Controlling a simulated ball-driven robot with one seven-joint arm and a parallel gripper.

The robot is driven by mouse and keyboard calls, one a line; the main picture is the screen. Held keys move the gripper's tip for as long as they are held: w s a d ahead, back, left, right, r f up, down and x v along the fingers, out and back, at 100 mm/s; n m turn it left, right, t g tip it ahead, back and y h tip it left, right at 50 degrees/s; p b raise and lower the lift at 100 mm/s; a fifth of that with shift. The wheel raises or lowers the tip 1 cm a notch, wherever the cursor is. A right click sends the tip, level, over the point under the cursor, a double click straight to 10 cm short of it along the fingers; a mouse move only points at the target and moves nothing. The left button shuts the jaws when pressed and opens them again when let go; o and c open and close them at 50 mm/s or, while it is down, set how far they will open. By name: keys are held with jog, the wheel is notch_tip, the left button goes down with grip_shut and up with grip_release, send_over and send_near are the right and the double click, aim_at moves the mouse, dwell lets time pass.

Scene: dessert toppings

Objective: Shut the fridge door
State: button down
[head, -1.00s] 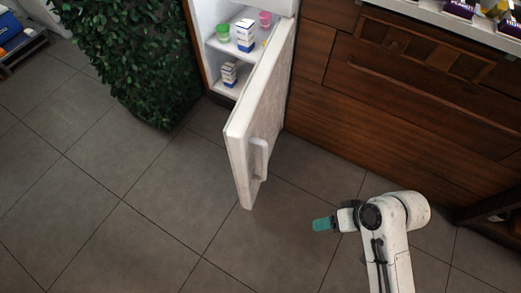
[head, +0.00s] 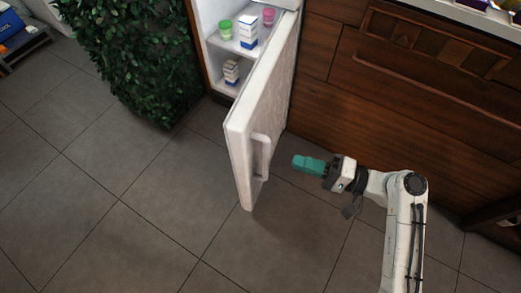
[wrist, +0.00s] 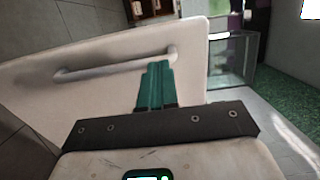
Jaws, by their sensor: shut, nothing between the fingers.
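The white fridge door (head: 272,105) stands wide open, swung out from the fridge toward me. Its handle (head: 261,155) is on the face turned to the right, near the free edge. The open fridge (head: 211,50) shows its lit shelves. My gripper (head: 296,162), with teal fingers, is to the right of the door, a short way from the handle. In the wrist view the shut teal fingers (wrist: 158,70) point at the door face (wrist: 100,95), and their tips overlap the handle (wrist: 110,66). I cannot tell whether they touch. The fingers hold nothing.
Inside the fridge are a green cup (head: 226,29), a pink cup (head: 268,16) and white-blue cartons (head: 247,32). A leafy hedge (head: 130,60) stands left of the fridge. Wooden drawers (head: 400,110) stand to the right. The tiled floor (head: 110,220) in front is clear.

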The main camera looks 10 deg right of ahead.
aim_at(248, 148)
jog(key=b+x, duration=0.1)
jog(key=x, duration=0.9)
jog(key=shift+w+a+b, duration=0.2)
jog(key=shift+a+b, duration=0.15)
jog(key=shift+a, duration=0.1)
